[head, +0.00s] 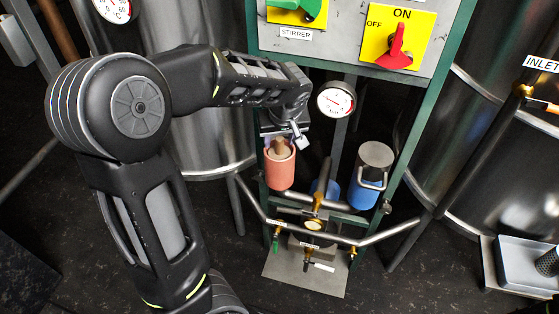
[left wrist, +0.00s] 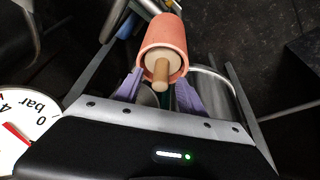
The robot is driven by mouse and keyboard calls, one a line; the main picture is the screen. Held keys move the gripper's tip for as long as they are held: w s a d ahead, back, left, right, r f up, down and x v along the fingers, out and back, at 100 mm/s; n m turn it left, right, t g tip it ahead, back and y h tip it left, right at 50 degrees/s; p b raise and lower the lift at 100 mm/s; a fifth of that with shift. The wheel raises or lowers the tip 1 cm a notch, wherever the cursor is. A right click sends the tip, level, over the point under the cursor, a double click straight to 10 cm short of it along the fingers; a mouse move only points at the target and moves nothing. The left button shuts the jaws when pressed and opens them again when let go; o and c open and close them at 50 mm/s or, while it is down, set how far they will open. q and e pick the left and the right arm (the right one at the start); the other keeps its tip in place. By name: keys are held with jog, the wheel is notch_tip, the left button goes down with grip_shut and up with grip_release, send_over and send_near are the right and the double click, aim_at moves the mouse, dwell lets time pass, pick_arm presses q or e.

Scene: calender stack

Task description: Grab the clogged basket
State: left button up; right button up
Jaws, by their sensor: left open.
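A salmon-pink cylinder (head: 280,174) stands upright on the left of the pipe stand, with a beige round piece and a peg (head: 280,147) showing in its open top. The clogged basket is not clearly identifiable; the beige piece may be it. My left gripper (head: 287,136) is just above the cylinder. In the left wrist view, the open purple fingers (left wrist: 158,84) are either side of the beige peg (left wrist: 161,73), with the pink cylinder (left wrist: 163,38) beyond. Contact cannot be made out. My right gripper is not in view.
Pipes and a brass valve (head: 317,200) lie below. A pressure gauge (head: 336,100) is close right of my gripper. A tray (head: 515,267) with a dark mesh piece (head: 548,262) is at far right.

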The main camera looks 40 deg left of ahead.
pick_arm(q)
jog(key=shift+w+a+f, duration=0.15)
jog(key=shift+a+f, duration=0.05)
jog(key=shift+f, duration=0.35)
jog(key=shift+c, duration=0.4)
grip_shut()
dwell(1.0)
